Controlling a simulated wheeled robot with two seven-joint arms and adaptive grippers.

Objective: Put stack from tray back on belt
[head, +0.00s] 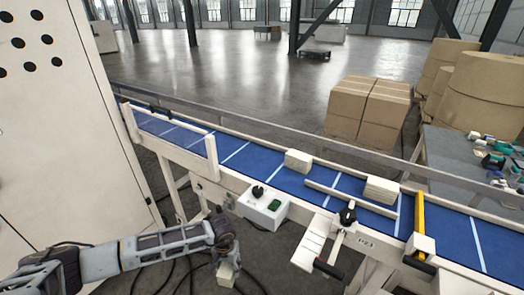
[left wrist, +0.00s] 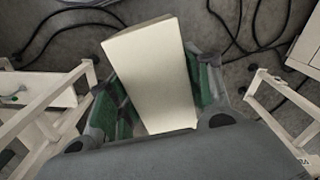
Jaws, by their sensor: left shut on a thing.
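My left gripper (head: 226,254) is in front of the conveyor's near side, below belt height. It is shut on a cream block-like stack (head: 228,273), which hangs below the fingers. In the left wrist view the stack (left wrist: 152,75) sits between the green-padded fingers, tilted slightly. The blue belt (head: 236,155) runs from upper left to lower right. One cream stack (head: 298,160) lies on the belt at mid-picture, and another (head: 380,189) lies further right beside a guide rail. No tray can be made out. My right gripper is not in view.
A yellow-edged gate (head: 419,225) crosses the belt at right. A white cabinet (head: 60,120) stands at left. Black cables lie on the floor.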

